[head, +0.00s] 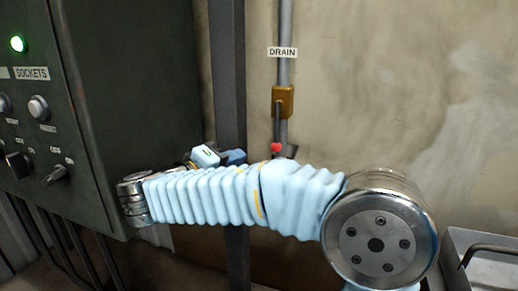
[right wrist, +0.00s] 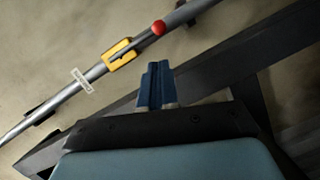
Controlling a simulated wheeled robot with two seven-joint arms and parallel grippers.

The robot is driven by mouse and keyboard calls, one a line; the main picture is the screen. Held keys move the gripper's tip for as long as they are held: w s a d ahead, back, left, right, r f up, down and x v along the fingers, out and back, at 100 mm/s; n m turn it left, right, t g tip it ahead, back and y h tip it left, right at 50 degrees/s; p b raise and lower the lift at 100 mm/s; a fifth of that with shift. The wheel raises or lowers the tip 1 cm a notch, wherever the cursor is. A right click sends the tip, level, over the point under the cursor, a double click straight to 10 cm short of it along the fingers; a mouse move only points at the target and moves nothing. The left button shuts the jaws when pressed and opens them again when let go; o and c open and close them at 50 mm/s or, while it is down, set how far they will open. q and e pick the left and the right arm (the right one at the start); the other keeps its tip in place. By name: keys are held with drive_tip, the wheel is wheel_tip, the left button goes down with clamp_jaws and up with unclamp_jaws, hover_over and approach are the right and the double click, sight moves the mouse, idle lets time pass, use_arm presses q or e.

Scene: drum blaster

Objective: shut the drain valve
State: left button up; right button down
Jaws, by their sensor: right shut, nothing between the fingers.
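The drain valve has a brass-yellow body (head: 283,101) on a vertical grey pipe, below a DRAIN label (head: 282,52). A thin lever hangs from it roughly along the pipe and ends in a red knob (head: 277,147). In the right wrist view, the valve body (right wrist: 121,55) and red knob (right wrist: 157,28) lie just beyond the fingertips. My right gripper (head: 235,156) is just left of the knob in the head view, partly hidden by my arm. Its blue fingers (right wrist: 155,82) are shut and empty, apart from the knob in the picture. My left gripper is not in view.
A dark control cabinet (head: 130,90) with a SOCKETS panel stands at the left. A dark upright post (head: 228,70) stands left of the pipe, close to my gripper. A grey metal tray (head: 490,262) is at lower right. The wall right of the pipe is clear.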

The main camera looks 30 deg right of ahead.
sight(277, 126)
drive_tip(key=x, duration=1)
drive_tip(key=shift+w+f, duration=0.1)
